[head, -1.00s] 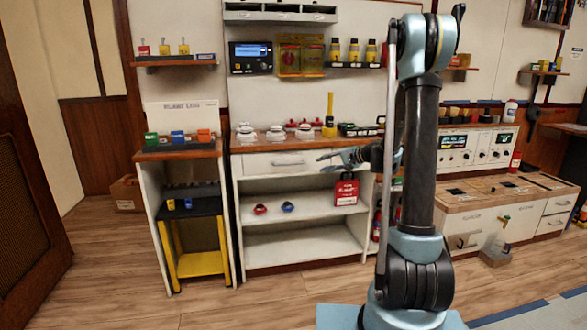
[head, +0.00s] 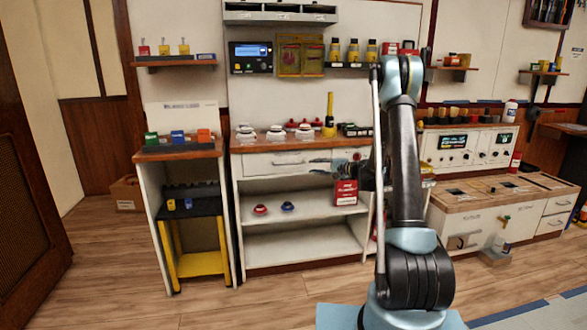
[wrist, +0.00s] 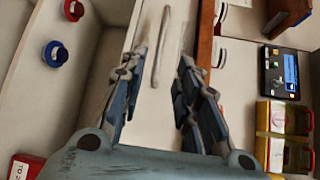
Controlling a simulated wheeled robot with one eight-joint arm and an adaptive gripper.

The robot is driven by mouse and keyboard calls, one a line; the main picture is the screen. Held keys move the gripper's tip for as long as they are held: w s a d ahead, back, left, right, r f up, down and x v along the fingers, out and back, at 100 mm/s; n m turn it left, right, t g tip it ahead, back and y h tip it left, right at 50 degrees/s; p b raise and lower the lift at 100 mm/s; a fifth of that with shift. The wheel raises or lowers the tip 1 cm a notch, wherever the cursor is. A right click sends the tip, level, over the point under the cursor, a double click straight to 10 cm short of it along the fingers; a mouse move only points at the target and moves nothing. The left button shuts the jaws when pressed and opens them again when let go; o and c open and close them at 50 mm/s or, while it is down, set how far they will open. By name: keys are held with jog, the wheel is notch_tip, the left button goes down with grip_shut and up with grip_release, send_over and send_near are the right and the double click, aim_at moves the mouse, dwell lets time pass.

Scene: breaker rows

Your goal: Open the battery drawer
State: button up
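A white drawer (head: 258,165) with a bar handle (head: 288,163) sits under the wooden top of the middle bench. It looks closed, and I cannot read a label on it. The wrist view shows the drawer front (wrist: 145,105) turned on its side, with its handle (wrist: 160,45) lying between the lines of my fingers. My gripper (wrist: 163,65) is open and empty, and appears short of the handle. In the head view my gripper (head: 340,165) is at the drawer's right end, partly hidden by my arm.
A red tag box (head: 346,192) stands on the shelf just below my gripper. A red lock piece (head: 260,209) and a blue one (head: 288,206) lie on that shelf. The bench top (head: 250,143) overhangs the drawer and carries several items. Floor in front is clear.

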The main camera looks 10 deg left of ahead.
send_near(284, 153)
jog(key=w+a+f, duration=0.1)
jog(key=a+f, duration=0.2)
jog(key=f, duration=0.3)
jog(key=shift+a, duration=0.4)
grip_shut()
